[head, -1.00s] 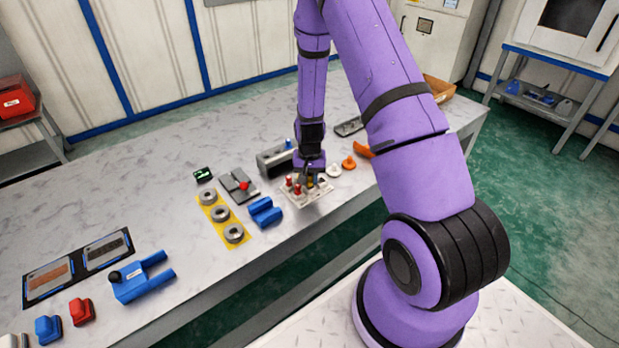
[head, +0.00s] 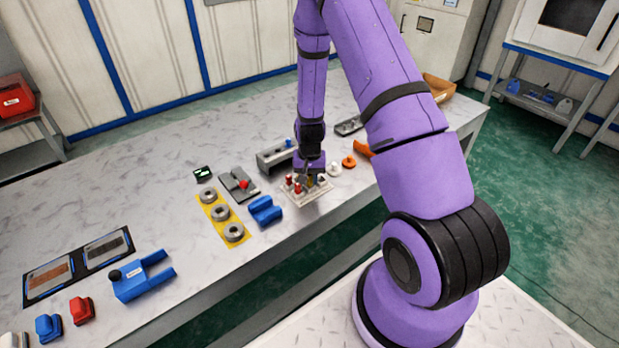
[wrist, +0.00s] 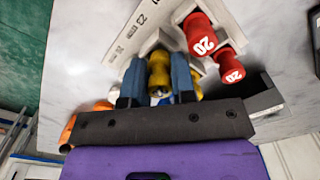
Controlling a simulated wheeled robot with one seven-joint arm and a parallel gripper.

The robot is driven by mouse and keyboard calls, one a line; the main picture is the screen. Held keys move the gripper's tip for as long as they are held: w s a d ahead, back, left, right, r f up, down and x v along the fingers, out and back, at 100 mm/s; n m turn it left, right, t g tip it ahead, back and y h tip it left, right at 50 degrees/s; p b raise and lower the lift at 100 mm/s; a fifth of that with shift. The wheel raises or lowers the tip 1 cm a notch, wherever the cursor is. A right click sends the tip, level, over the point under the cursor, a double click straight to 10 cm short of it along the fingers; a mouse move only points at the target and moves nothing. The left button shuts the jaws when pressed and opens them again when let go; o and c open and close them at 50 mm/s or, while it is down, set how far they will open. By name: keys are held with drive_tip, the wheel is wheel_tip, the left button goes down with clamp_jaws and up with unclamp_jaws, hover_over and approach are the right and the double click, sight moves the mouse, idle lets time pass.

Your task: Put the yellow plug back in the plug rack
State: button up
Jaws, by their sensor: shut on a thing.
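The white plug rack (head: 311,201) sits near the front edge of the bench; it also shows at the top of the wrist view (wrist: 132,36). Red plugs marked 20 (wrist: 202,44) stand in it. My gripper (wrist: 158,88) is shut on the yellow plug (wrist: 159,72), held between its two blue fingers. In the head view my gripper (head: 311,173) is low over the back of the rack. Another yellow piece (wrist: 197,92) shows just beyond the right finger. I cannot tell whether the held plug's lower end is inside a hole.
A grey block (head: 270,161) stands behind the rack. A blue block (head: 264,211) is to its left, and white (head: 334,170) and orange (head: 349,161) knobs are to its right. A grey plate with a red knob (head: 243,184) lies farther left. The left bench surface has free room.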

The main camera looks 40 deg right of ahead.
drive_tip(key=shift+f, duration=0.5)
drive_tip(key=o, duration=0.9)
drive_tip(key=shift+o, duration=0.2)
drive_tip(key=shift+r, duration=0.15)
drive_tip(key=shift+r, duration=3.35)
